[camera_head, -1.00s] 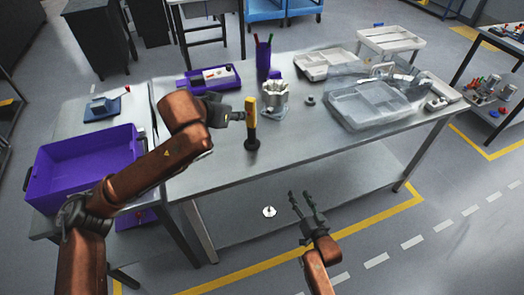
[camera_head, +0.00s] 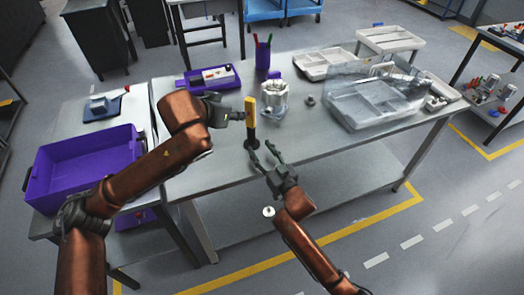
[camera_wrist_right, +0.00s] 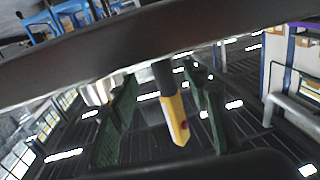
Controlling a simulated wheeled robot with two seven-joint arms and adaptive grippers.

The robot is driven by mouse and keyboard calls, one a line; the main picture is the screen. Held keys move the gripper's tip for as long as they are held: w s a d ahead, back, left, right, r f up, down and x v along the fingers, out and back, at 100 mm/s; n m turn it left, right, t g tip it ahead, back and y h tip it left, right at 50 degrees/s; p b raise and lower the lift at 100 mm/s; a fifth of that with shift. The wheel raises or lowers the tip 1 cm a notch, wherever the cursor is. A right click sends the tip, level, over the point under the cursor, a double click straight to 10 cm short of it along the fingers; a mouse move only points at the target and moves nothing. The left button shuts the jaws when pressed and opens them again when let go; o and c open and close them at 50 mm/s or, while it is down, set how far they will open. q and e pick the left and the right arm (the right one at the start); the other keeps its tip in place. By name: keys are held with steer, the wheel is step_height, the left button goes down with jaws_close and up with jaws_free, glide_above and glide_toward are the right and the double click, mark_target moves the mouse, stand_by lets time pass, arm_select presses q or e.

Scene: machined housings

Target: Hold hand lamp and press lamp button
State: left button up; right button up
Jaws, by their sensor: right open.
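The hand lamp (camera_head: 250,122), yellow above and black below, is upright near the front of the metal table. In the right wrist view the lamp (camera_wrist_right: 176,118) appears upside down, with a red button on its yellow part. My left gripper (camera_head: 243,116) reaches it from the left and is shut on its yellow part; the fingers are partly hidden. My right gripper (camera_head: 263,153) is open, just in front of and below the lamp. In the wrist view its green pads stand either side of the lamp, which appears beyond them without visible contact.
A metal housing (camera_head: 275,92) stands close to the right of the lamp on the table (camera_head: 340,142). A purple pen cup (camera_head: 262,62) and purple tray (camera_head: 190,82) are behind. A purple bin (camera_head: 85,163) is at left.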

mark_target(253, 139)
steer(key=x, duration=0.7)
steer(key=shift+w+a+f, duration=0.1)
steer(key=shift+w+a, duration=0.05)
steer(key=shift+w, duration=0.2)
steer(key=shift+c, duration=0.7)
jaws_close()
arm_select(q)
steer(key=shift+c, duration=0.7)
jaws_close()
